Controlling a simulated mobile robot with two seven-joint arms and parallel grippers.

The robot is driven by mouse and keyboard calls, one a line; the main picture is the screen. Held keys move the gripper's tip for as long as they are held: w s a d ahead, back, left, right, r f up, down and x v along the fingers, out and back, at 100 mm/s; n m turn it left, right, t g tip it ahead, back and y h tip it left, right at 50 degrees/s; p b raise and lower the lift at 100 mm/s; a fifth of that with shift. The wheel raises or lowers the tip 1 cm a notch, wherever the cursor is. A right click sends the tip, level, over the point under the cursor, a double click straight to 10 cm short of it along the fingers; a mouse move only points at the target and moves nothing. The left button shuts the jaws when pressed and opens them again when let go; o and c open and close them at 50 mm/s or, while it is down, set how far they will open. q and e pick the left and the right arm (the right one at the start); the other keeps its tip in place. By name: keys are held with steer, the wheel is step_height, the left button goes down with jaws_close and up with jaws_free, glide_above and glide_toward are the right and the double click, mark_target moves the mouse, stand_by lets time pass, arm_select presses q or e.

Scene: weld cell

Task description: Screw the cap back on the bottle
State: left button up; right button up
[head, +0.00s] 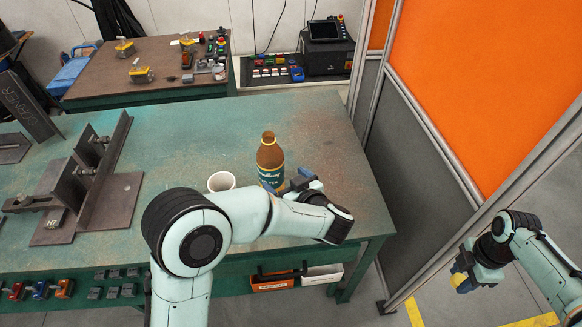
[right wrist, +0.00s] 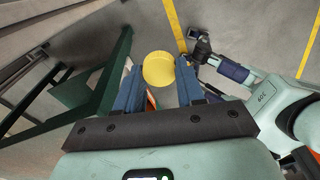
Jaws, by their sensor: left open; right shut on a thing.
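A brown bottle (head: 270,160) with a dark teal label stands upright on the green table (head: 240,125). Its top shows a bare neck with no cap on it. My left gripper (head: 292,184) is open beside the bottle, at its lower right; I cannot tell whether a finger touches it. My right gripper (head: 464,277) is off the table at the lower right, over the floor. It is shut on the yellow cap (head: 463,286). The right wrist view also shows this cap (right wrist: 158,70), between the two blue fingers.
A white cup (head: 221,181) stands just left of the bottle, close to my left arm. A steel fixture (head: 100,180) occupies the table's left part. An orange and grey partition (head: 420,150) stands right of the table. The table behind the bottle is clear.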

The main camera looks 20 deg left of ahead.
mark_target(276, 172)
arm_select(q)
steer(key=x, duration=0.6)
steer(key=shift+b+x, duration=0.45)
steer(key=shift+x, duration=2.15)
steer(key=shift+w+d, duration=0.15)
steer(key=c, duration=1)
steer(key=shift+c, duration=0.9)
steer(key=shift+r, duration=0.15)
